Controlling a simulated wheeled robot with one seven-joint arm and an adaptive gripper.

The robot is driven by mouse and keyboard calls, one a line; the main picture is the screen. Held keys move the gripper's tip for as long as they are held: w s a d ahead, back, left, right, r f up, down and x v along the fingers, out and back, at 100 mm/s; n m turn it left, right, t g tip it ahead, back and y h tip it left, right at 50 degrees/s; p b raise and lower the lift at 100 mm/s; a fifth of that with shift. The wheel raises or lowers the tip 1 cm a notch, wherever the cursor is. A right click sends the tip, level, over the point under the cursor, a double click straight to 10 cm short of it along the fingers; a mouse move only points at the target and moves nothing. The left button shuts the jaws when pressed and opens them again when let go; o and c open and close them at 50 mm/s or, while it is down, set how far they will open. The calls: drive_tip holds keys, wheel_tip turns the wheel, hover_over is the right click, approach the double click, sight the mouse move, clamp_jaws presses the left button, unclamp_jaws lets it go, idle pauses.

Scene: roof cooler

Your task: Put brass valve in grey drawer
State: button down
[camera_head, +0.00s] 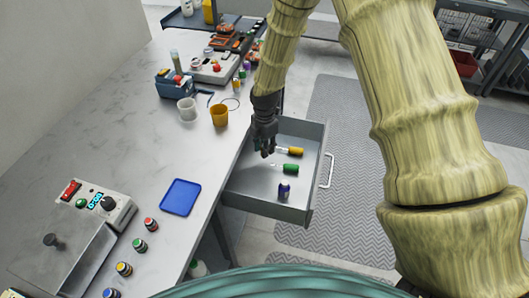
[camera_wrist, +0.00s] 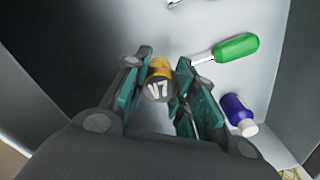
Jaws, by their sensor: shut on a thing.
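My gripper (camera_head: 267,150) is inside the open grey drawer (camera_head: 262,205), near its far left side in the head view. The valve is hidden by the fingers in the head view. I cannot tell whether it touches the drawer floor.
In the drawer lie a yellow-handled tool (camera_head: 295,151), a green-handled screwdriver (camera_head: 291,168) and a dark blue bottle (camera_head: 284,190). The drawer's front left is clear.

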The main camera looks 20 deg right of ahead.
drive_tip(key=shift+f, duration=1.7)
drive_tip(key=shift+f, duration=0.15)
drive_tip(key=c, duration=1.2)
unclamp_jaws()
drive_tip(key=shift+o, duration=0.2)
wheel_tip(320, 180, up, 12)
drive_tip(key=shift+r+b, duration=0.15)
drive_tip(key=shift+b, duration=0.7)
